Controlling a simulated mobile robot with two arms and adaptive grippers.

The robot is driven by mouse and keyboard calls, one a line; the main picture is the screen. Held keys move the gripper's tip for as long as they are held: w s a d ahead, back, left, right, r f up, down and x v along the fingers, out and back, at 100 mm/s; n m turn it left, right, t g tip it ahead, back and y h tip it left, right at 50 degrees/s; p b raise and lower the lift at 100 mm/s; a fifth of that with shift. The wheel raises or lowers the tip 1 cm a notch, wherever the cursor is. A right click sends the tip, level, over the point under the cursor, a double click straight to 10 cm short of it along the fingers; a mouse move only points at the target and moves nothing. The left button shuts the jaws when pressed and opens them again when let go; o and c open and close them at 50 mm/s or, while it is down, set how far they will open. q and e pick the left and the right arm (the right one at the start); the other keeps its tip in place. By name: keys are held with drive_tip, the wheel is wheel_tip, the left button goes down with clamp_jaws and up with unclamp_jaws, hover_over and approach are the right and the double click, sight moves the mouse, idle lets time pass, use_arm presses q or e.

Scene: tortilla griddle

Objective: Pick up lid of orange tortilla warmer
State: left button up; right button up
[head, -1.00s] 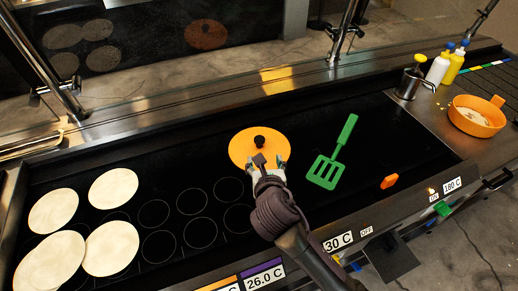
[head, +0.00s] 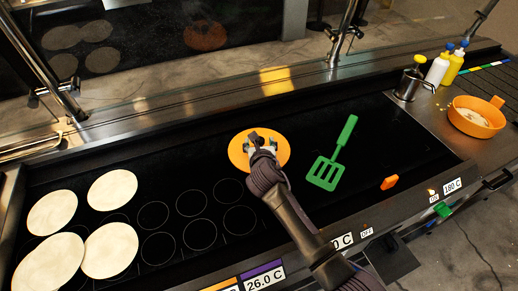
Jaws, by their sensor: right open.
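The orange lid (head: 238,158) is a round disc lying on the black griddle, left of the green spatula. Its dark knob is mostly hidden behind my right gripper. My right gripper (head: 259,142) is over the middle of the lid, open, with its fingers spread to either side of the knob area. I cannot tell whether the fingers touch the lid or knob. The orange tortilla warmer (head: 476,117) is an open bowl at the far right, with pale contents. My left gripper is not in view.
A green spatula (head: 326,172) lies right of the lid, and a small orange object (head: 389,183) lies farther right. Several tortillas (head: 113,188) lie at the left. Bottles (head: 439,68) and a metal pot (head: 409,85) stand at the back right.

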drive_tip(key=shift+w+f, duration=0.1)
drive_tip(key=shift+w, duration=0.15)
clamp_jaws()
